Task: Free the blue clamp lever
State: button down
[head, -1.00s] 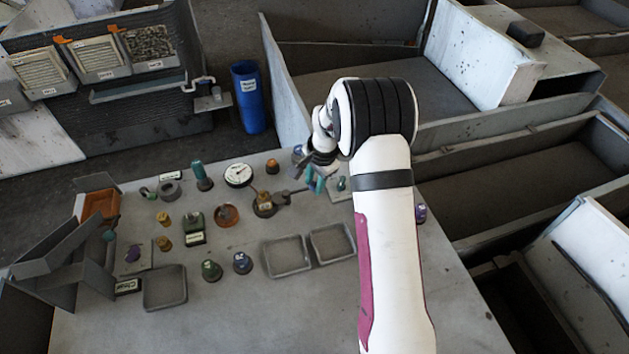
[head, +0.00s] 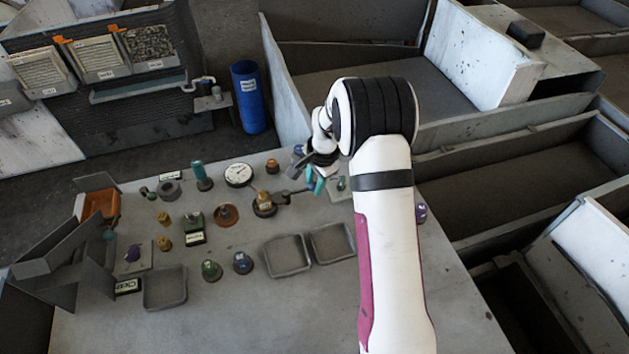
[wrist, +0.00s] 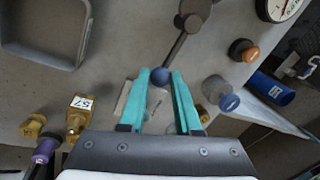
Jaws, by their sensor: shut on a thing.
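The clamp lever is a dark bar with a blue ball knob (wrist: 160,76) at its end, seen in the wrist view. Its bar (wrist: 178,45) runs up to a dark round pivot. My gripper (wrist: 160,82) has its teal fingers on either side of the knob, shut on it. In the head view the lever bar (head: 288,193) runs from a dark clamp base with a brass-coloured top (head: 264,204) to my gripper (head: 315,186). The knob is hidden there by the fingers.
A dial gauge (head: 238,175) and an orange-topped knob (head: 272,167) stand close to the clamp. Two grey trays (head: 287,272) lie in front of it. Several small knobs and fittings stand to the left. A blue bin (head: 248,98) stands behind the table.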

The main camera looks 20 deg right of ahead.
jog(key=s+m, duration=0.2)
jog(key=m, duration=0.1)
jog(key=shift+s+a+m+h, duration=0.1)
jog(key=shift+a+m+h, duration=0.2)
jog(key=shift+a, duration=0.1)
jog(key=s+m, duration=0.1)
jog(key=a+m, duration=0.1)
jog(key=m, duration=0.1)
jog(key=shift+s+a+m+h, duration=0.2)
jog(key=shift+s+m+h, duration=0.1)
jog(key=shift+s+h, duration=0.1)
jog(key=m, duration=0.1)
jog(key=s+a+m, duration=0.1)
jog(key=m, duration=0.1)
jog(key=a+m, duration=0.1)
jog(key=shift+s+a+h, duration=0.15)
jog(key=shift+s+h, duration=0.1)
jog(key=shift+h, duration=0.15)
jog(key=shift+s+a+m+g, duration=0.2)
jog(key=shift+a+m, duration=0.4)
jog(key=shift+m, duration=0.45)
jog(key=shift+s+a+m+g, duration=0.1)
jog(key=shift+a+m+g, duration=0.1)
jog(key=shift+a+m, duration=0.6)
jog(key=shift+d+m, duration=0.15)
jog(key=shift+m, duration=0.2)
jog(key=c, duration=0.6)
grip_release()
